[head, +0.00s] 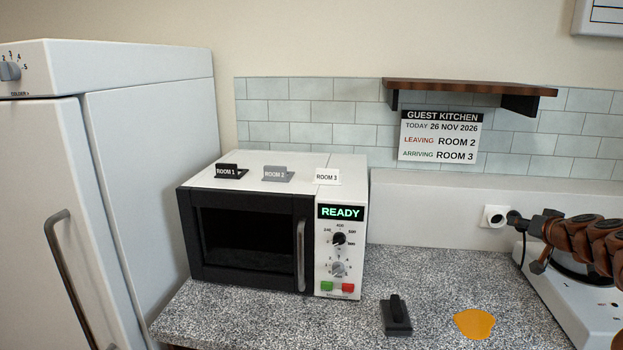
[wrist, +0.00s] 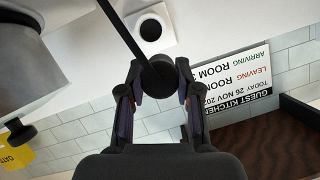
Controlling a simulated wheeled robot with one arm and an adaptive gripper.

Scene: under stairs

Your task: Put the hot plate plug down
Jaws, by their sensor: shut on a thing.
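The hot plate plug (head: 515,218) is black and sits just right of the white wall socket (head: 494,216), apart from it. In the wrist view the plug (wrist: 158,76) is between the fingertips of my gripper (wrist: 154,84), with its dark cord rising past the socket (wrist: 150,29). The socket's round recess is open and empty. My gripper (head: 529,222) is shut on the plug, above the counter. The white hot plate (head: 573,308) stands at the right under my arm, which hides part of it.
A microwave (head: 345,240) reading READY stands on the speckled counter (head: 430,275), with room tags on top. A black object (head: 396,317) and an orange patch (head: 474,323) lie at the front. A wooden shelf (head: 470,88) and sign (head: 440,137) are on the wall.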

